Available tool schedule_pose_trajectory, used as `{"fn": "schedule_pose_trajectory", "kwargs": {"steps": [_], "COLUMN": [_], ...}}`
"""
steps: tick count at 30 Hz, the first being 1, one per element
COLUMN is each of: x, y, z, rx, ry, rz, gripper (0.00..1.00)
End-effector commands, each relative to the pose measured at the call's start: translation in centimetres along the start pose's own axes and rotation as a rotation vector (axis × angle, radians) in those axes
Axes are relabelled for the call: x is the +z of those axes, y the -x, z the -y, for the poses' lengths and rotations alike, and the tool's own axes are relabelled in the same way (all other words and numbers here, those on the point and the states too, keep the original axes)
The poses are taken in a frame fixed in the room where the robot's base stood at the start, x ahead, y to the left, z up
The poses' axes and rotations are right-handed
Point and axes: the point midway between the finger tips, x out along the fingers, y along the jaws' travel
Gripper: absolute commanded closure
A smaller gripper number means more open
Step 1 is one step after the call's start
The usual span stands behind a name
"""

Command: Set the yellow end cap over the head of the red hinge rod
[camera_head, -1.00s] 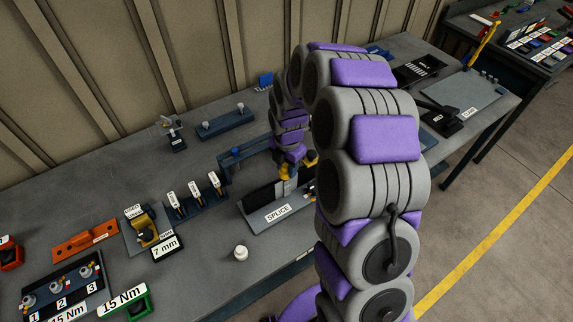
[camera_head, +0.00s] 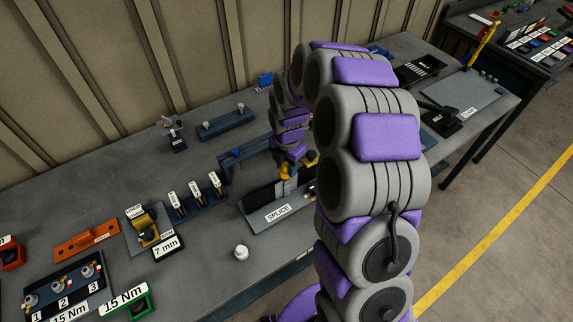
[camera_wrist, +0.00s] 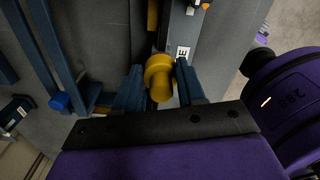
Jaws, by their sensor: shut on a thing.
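In the wrist view the yellow end cap (camera_wrist: 159,78) sits between the two blue fingers of my gripper (camera_wrist: 160,84), which is shut on it. A second yellow cylindrical part (camera_wrist: 152,16) shows just beyond the cap; I cannot tell whether they touch. In the head view my gripper is small and partly hidden by my arm, above the SPLICE station (camera_head: 268,216), with yellow parts (camera_head: 284,172) beside it. I cannot make out the red hinge rod or its head in either view.
A blue frame (camera_head: 234,156) stands left of the SPLICE station, and its blue bars also show in the wrist view (camera_wrist: 62,60). A white round piece (camera_head: 241,253) stands in front. A rack of orange-tipped tools (camera_head: 196,206) and a yellow tool (camera_head: 147,229) lie farther left.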

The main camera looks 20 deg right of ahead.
Motion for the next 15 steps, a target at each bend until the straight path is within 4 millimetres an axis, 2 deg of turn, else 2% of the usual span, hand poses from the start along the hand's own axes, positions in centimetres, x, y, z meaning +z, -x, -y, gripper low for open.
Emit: {"fn": "schedule_pose_trajectory", "kwargs": {"steps": [15], "x": [0.0], "y": [2.4], "z": [-0.1], "rx": [0.002], "ry": [0.000], "rz": [0.001], "gripper": [0.89]}}
